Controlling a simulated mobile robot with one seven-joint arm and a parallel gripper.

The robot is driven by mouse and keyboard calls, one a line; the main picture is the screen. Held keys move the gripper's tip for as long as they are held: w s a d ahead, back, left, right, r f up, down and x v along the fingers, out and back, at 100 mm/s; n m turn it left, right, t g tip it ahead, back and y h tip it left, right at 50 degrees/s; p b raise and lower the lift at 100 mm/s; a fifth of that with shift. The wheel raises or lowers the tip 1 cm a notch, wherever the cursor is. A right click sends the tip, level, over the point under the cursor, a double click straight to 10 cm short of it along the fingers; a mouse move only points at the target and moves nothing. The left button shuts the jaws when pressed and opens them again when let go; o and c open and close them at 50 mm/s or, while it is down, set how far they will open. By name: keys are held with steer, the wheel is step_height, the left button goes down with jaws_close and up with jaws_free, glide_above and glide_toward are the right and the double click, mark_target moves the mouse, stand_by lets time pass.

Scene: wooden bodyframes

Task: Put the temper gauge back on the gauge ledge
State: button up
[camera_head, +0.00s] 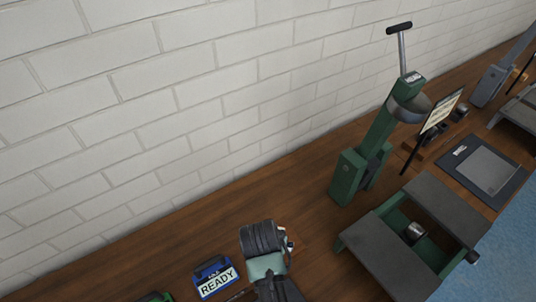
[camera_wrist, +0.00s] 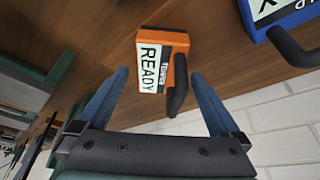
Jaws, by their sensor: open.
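In the wrist view, an orange box (camera_wrist: 175,42) with a white label reading READY and a black handle lies on the wooden bench. Its smaller label print is too small to read, so I cannot tell whether it is the temper gauge. My gripper (camera_wrist: 160,73) is open and empty, with one blue finger on each side of the box's near end in the picture. Contact with the box cannot be told. In the head view my wrist hides the fingers and the orange box. I cannot make out which surface is the gauge ledge.
A blue box (camera_head: 213,276) labelled READY stands left of my wrist, with a green one (camera_head: 155,297) beyond. A green upright device (camera_head: 378,135) and a grey-topped stand (camera_head: 385,255) are to the right. A brick wall (camera_head: 150,110) runs behind the bench.

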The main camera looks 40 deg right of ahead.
steer(key=v, duration=1)
steer(key=w+a+r+n+t+h, duration=0.1)
steer(key=w+a+r+n+t, duration=0.1)
steer(key=w+r+t, duration=0.5)
steer(key=w+a+r+n+t, duration=0.1)
steer(key=w+r, duration=0.5)
steer(key=r, duration=0.6)
steer(key=w+a+r+n+t, duration=0.1)
steer(key=a+r+t, duration=0.2)
steer(key=r, duration=0.5)
steer(key=w+a+r+n+t, duration=0.1)
steer(key=a+r+t, duration=0.15)
steer(key=r, duration=0.45)
steer(key=s+a+r+n+t+y, duration=0.1)
steer(key=s+a+r+t, duration=0.2)
steer(key=r, duration=0.5)
steer(key=s+a+r+n+t+y, duration=0.1)
steer(key=s+a+r+n+t, duration=0.1)
steer(key=r, duration=0.7)
steer(key=s+a+r+n+t+y, duration=0.1)
steer(key=s+a+r+t, duration=0.3)
steer(key=r, duration=0.5)
steer(key=s+t+y, duration=0.1)
steer(key=s+t, duration=0.1)
steer(key=s, duration=0.1)
steer(key=shift+s+a+n, duration=0.25)
steer(key=shift+n, duration=0.05)
